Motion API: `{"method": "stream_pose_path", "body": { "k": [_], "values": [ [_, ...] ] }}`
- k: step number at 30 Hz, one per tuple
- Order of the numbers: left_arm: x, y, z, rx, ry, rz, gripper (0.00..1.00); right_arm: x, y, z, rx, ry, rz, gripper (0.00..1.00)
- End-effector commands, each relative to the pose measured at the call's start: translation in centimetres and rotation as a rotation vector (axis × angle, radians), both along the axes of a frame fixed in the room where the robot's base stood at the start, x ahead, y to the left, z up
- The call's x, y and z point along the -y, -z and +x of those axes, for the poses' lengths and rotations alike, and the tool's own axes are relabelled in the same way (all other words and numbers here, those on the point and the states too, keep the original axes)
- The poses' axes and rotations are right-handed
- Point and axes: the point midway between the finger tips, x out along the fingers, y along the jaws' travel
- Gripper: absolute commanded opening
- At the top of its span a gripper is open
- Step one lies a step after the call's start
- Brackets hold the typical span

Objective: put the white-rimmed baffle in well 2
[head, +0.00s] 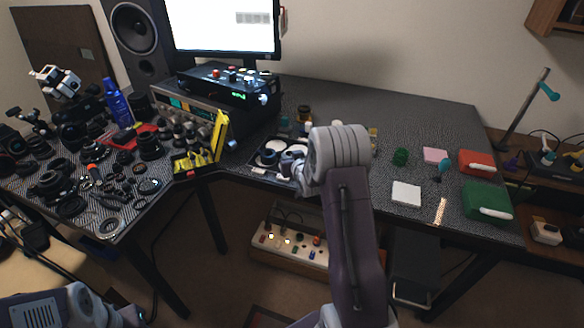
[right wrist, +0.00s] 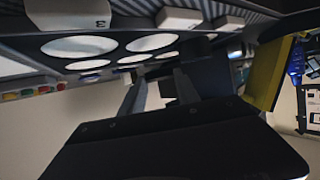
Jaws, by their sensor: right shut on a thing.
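A dark tray (head: 258,177) with round white wells sits at the table's front edge, left of the middle. In the right wrist view the tray's wells (right wrist: 150,42) are close, and a label with an upside-down 3 (right wrist: 98,22) shows on it. My right gripper (head: 280,161) is low over the tray's front part. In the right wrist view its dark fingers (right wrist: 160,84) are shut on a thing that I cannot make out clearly. I cannot pick out the white rim of the baffle in either view.
A yellow upright piece (head: 219,136) stands just left of the tray. Many lens parts (head: 120,180) crowd the left table. A white square pad (head: 406,194), a red box (head: 478,162) and a green box (head: 487,202) lie at the right. The table's back right is clear.

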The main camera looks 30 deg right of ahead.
Motion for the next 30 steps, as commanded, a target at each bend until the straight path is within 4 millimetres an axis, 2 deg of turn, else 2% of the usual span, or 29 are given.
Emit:
{"method": "stream_pose_path", "body": {
  "k": [6, 13, 24, 25, 30],
  "values": [
    [0.0, 0.2, 0.0, 0.000, 0.000, 0.000, 0.36, 0.2, 0.7, 0.4, -0.002, 0.000, 0.001, 0.01],
    [0.0, 1.2, 0.0, 0.000, 0.000, 0.000, 0.36, 0.2, 4.4, 0.4, -0.002, 0.000, 0.000, 0.01],
    [0.0, 1.6, 0.0, 0.000, 0.000, 0.000, 0.36, 0.2, 4.8, 0.4, 0.000, 0.000, -0.001, 0.01],
    [0.0, 1.4, 0.0, 0.000, 0.000, 0.000, 0.36, 0.2, 4.6, 0.4, 0.000, 0.000, -0.001, 0.46],
    [0.0, 1.4, 0.0, 0.000, 0.000, 0.000, 0.36, 0.2, 4.6, 0.4, -0.001, 0.000, -0.001, 0.47]
  ]
}}
